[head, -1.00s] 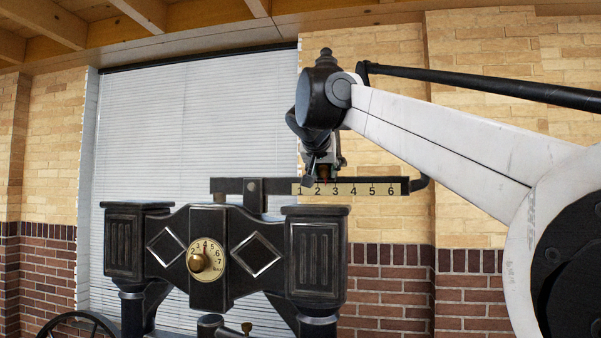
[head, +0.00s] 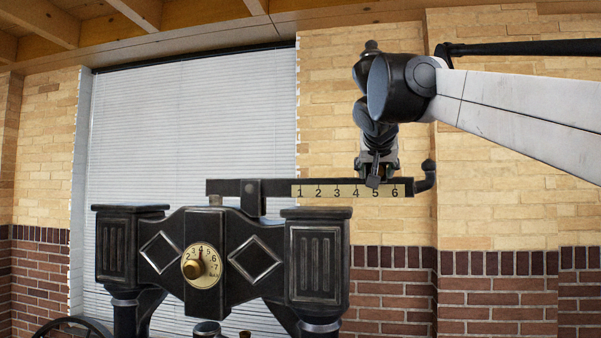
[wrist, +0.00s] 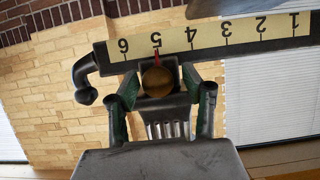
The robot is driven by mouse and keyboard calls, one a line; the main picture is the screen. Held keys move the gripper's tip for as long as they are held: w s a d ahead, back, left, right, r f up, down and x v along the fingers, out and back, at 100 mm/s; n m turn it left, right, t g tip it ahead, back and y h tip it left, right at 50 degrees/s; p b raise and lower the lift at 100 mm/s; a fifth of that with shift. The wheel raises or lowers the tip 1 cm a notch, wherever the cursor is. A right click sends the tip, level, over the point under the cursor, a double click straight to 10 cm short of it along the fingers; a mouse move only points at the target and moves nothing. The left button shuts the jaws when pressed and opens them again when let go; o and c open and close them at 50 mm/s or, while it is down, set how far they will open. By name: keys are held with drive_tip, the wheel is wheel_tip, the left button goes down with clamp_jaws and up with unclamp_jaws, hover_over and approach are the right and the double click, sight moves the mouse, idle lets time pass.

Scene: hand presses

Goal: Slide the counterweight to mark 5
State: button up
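The dark beam (head: 230,187) carries a pale scale strip (head: 346,191) marked 1 to 6. The counterweight (wrist: 157,81), a dark block with a round brass knob, shows in the wrist view. Its red pointer (wrist: 156,57) lines up with mark 5. My gripper (head: 376,177) is at the beam by mark 5 and mostly hides the counterweight in the head view.
The black press (head: 205,262) with a brass numbered dial (head: 201,266) stands below the beam. The beam ends in an upturned hook (head: 428,175) just right of mark 6. A brick wall and a white blind (head: 190,140) are behind.

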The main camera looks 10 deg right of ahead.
drive_tip(key=v, duration=1.2)
drive_tip(key=shift+f, duration=0.1)
idle(0.4)
drive_tip(key=s+a+f+n+g+y+b, duration=0.1)
drive_tip(key=s+f, duration=0.6)
drive_tip(key=f, duration=1.5)
drive_tip(key=s+a+f+n+g+y+b, duration=0.2)
drive_tip(key=s+a+f+b, duration=0.4)
drive_tip(key=f, duration=1.7)
drive_tip(key=s+a+f+n+g+y+b, duration=0.2)
drive_tip(key=s+f, duration=0.7)
drive_tip(key=f, duration=1.3)
drive_tip(key=a+b, duration=0.2)
drive_tip(key=b, duration=0.2)
drive_tip(key=shift+s+f+y, duration=0.3)
drive_tip(key=shift+s+f, duration=0.1)
